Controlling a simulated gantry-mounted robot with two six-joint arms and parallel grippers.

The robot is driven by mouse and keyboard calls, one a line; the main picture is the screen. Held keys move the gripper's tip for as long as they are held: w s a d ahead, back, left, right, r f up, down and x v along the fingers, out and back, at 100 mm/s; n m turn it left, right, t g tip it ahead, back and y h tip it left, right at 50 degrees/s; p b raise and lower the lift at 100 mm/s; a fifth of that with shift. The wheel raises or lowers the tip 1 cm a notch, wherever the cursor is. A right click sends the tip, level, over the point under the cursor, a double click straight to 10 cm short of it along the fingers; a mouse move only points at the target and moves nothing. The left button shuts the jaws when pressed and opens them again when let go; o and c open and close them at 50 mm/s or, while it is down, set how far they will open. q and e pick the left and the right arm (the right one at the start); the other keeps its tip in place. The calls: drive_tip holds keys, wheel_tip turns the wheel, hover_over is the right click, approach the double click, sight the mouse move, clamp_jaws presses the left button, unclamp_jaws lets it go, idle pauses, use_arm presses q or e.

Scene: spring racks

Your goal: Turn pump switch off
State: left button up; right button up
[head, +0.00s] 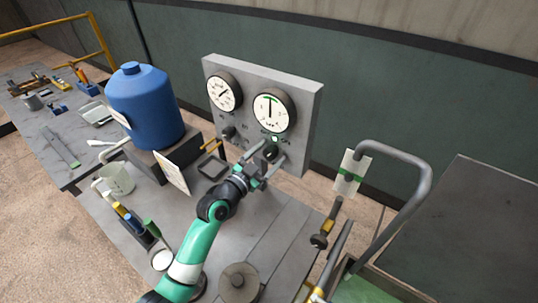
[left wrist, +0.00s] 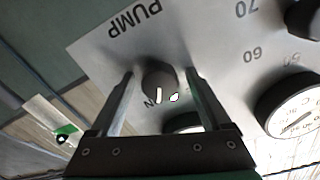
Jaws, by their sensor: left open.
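The pump switch is a dark round knob (left wrist: 158,80) on a grey panel (head: 312,105), beside the printed word PUMP in the left wrist view. It carries a white pointer mark; its exact setting is hard to read. In the head view the knob (head: 270,152) sits below the right gauge. My left gripper (head: 268,164) is open at the panel front. In the left wrist view its two fingers (left wrist: 160,74) stand on either side of the knob, with gaps visible. I cannot tell the depth of the fingers over it. My right gripper is not in view.
The panel bears two white gauges (head: 271,111) and another dark knob (head: 228,133). A small pale green light (head: 275,139) is above the pump knob. A blue tank (head: 147,110) stands left. A clipboard-like sheet (head: 172,176), clear jug (head: 117,179) and round weight (head: 239,282) are on the bench.

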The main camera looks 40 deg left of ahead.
use_arm(q)
clamp_jaws()
idle(0.3)
drive_tip(key=n, duration=0.5)
drive_tip(key=shift+n+p, duration=0.35)
drive_tip(key=shift+n, duration=0.05)
drive_tip(key=n+p, duration=0.1)
drive_tip(key=n, duration=0.5)
drive_tip(key=shift+p, duration=0.3)
drive_tip(key=shift+n, duration=0.3)
unclamp_jaws()
